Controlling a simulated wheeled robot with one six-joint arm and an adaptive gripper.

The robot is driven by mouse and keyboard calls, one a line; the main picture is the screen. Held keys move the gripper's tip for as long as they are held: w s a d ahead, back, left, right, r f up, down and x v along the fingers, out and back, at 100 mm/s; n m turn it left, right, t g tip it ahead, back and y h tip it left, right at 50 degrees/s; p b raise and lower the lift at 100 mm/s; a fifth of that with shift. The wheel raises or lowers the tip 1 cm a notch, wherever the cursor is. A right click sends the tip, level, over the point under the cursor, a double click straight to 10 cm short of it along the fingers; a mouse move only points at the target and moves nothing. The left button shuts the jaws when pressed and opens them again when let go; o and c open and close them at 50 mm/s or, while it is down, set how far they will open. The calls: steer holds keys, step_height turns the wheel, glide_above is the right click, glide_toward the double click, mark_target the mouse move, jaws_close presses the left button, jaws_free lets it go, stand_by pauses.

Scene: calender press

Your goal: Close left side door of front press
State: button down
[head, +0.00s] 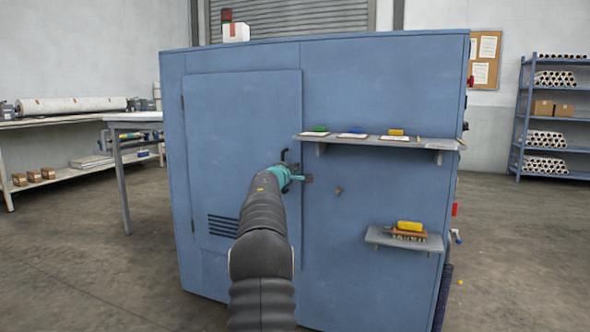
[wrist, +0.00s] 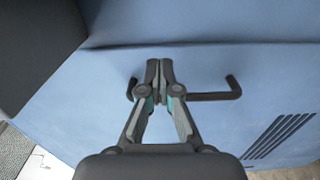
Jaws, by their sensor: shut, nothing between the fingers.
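The left side door (head: 240,140) is a blue panel in the side of the blue press (head: 380,90), with hinges on its left edge and a vent low down. It looks about flush with the side; a small gap is hard to tell. Its black handle (head: 284,156) is near the right edge and also shows in the wrist view (wrist: 212,96). My gripper (head: 297,177) is at the door's right edge by the handle. In the wrist view my gripper (wrist: 159,68) is shut and empty, its fingers crossing in front of one end of the handle; contact cannot be told.
A shelf (head: 420,143) with small coloured items juts out right of the door, above my gripper. A lower shelf (head: 385,238) holds a brush (head: 409,231). A table (head: 135,118) stands left of the press. The floor (head: 90,270) at left is clear.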

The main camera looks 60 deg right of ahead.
stand_by(0.3)
steer(key=s+a+b, duration=0.4)
steer(key=s+a, duration=0.1)
steer(key=s, duration=0.5)
steer(key=shift+s, duration=0.3)
